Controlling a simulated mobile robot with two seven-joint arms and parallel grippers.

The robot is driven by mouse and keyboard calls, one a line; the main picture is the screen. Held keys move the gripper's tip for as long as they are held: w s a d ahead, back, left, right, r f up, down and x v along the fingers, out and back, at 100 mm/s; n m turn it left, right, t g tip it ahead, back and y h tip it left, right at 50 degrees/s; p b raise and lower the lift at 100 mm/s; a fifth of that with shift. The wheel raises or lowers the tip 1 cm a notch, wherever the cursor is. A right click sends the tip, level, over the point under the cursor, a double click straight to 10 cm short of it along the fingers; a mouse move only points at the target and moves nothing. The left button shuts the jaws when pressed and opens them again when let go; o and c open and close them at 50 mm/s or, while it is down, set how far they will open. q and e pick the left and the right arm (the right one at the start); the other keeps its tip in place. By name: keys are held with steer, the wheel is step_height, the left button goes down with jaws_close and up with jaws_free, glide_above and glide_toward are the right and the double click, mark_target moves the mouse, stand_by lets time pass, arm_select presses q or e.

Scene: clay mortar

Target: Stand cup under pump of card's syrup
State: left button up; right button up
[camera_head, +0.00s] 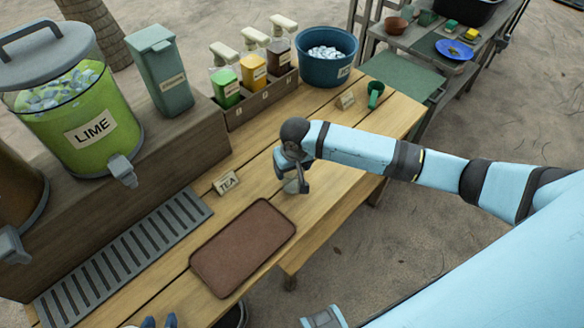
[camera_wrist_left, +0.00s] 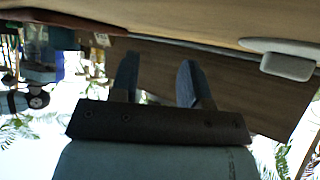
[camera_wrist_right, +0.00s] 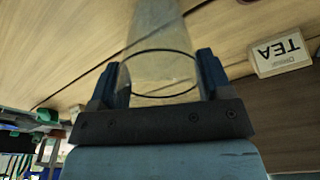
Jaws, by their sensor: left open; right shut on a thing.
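My right gripper (camera_head: 297,180) is over the wooden table, shut on a clear cup (camera_wrist_right: 160,72); the cup shows faintly below it in the head view (camera_head: 291,187). Three pump bottles, with green syrup (camera_head: 226,88), yellow syrup (camera_head: 253,73) and dark red-brown syrup (camera_head: 279,57), stand in a wooden rack (camera_head: 262,100) with pale pumps on top. A card reading TEA (camera_head: 227,182) stands left of my right gripper. Another small card (camera_head: 346,100) stands near the blue tub; its text is too small to read. My left gripper (camera_head: 160,322) is open and empty at the bottom edge.
A brown tray (camera_head: 243,250) and a grey drip grate (camera_head: 125,255) lie in front of a raised shelf with a LIME dispenser (camera_head: 88,125) and a grey-green bin (camera_head: 161,70). The table before the rack is clear.

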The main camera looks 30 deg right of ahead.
steer(key=shift+f, duration=0.2)
steer(key=o, duration=0.5)
steer(key=shift+f, duration=0.1)
steer(key=o, duration=0.4)
